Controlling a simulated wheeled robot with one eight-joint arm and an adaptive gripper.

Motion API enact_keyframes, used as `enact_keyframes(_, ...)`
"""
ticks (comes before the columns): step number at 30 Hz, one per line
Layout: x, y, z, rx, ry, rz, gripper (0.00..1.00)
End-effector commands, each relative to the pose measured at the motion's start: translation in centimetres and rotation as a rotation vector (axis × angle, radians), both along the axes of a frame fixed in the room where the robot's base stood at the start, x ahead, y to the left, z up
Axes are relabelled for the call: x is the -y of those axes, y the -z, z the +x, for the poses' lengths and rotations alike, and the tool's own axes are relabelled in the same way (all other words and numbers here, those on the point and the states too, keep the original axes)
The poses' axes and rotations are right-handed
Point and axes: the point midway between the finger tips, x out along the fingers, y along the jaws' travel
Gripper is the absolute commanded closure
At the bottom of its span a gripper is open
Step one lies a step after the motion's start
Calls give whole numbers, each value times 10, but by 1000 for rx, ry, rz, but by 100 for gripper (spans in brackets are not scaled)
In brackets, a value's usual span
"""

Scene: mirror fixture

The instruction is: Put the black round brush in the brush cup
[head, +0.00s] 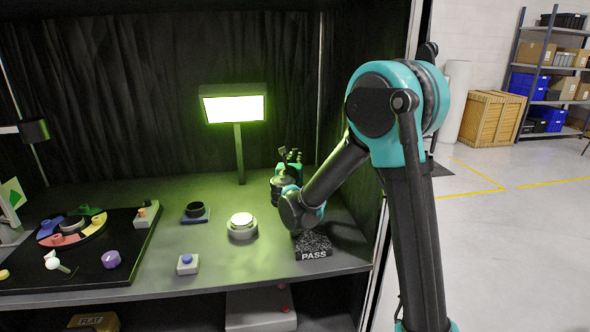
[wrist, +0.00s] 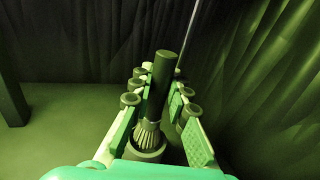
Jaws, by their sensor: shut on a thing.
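My gripper (head: 290,156) is at the back right of the bench, beside the lamp. In the wrist view my gripper (wrist: 160,105) is shut on the black round brush (wrist: 160,85). Its dark handle points up and away between the fingers, and its pale bristles (wrist: 147,134) are at the near end. A dark round rim (wrist: 137,154) shows below the bristles; I cannot tell if it is a cup or part of my gripper. The brush cannot be made out clearly in the head view. I cannot pick out the brush cup with certainty.
A black block marked PASS (head: 313,246) lies below my arm. A lit lamp (head: 235,106) stands at the back. A white round fixture (head: 242,226), a black ring on a blue base (head: 195,212) and a blue button box (head: 187,263) are left. The side wall is close on the right.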

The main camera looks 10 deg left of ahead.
Motion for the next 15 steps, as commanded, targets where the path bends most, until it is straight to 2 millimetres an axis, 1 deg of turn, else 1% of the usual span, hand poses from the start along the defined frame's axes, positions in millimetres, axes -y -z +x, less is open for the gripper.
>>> enact_keyframes(4,0,12,0,0,0,0,100)
enact_keyframes(9,0,34,0,0,0,0,100)
enact_keyframes(12,0,40,0,0,0,0,100)
enact_keyframes(15,0,41,0,0,0,0,100)
